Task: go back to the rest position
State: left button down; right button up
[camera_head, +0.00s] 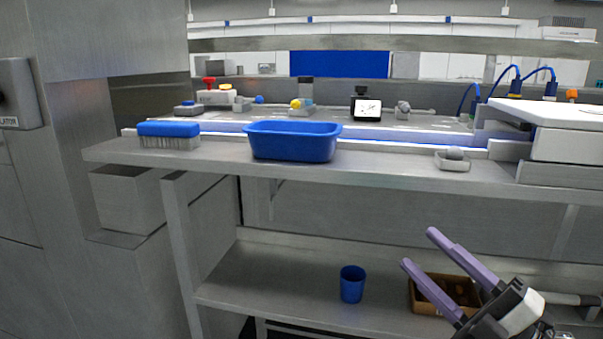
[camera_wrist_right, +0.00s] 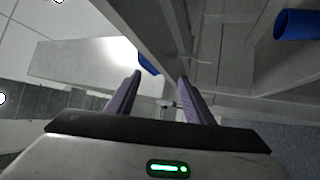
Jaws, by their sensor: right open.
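My right gripper (camera_head: 416,247) is at the lower right of the head view, in front of the bench. Its two purple fingers are apart with nothing between them. In the right wrist view the same open fingers (camera_wrist_right: 158,80) point toward the bench's underside. My left gripper is not in view.
A steel bench (camera_head: 385,163) carries a blue tub (camera_head: 292,142), a blue brush (camera_head: 168,130) and a small grey dish (camera_head: 452,164). On the lower shelf (camera_head: 262,262) stand a blue cup (camera_head: 352,284) and a brown box (camera_head: 419,299), partly behind my right gripper. A steel cabinet is left.

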jog(key=s+d+f+m+g+h, duration=0.1)
jog(key=s+f+m+h, duration=0.2)
jog(key=f+m+h, duration=0.7)
jog(key=s+f+m+g, duration=0.1)
jog(key=s+f+m, duration=0.35)
jog(key=f, duration=1.15)
jog(key=s+a+f+m+g, duration=0.2)
jog(key=s+f+m+g, duration=0.1)
jog(key=s+f, duration=0.5)
jog(key=s+a+f+m+g+h, duration=0.1)
jog(key=s+a+f+m+g, duration=0.2)
jog(key=s+f, duration=0.5)
jog(key=shift+f+m+g, duration=0.4)
jog(key=shift+f+m, duration=0.15)
jog(key=shift+f, duration=0.2)
jog(key=shift+h, duration=0.3)
jog(key=shift+c, duration=0.2)
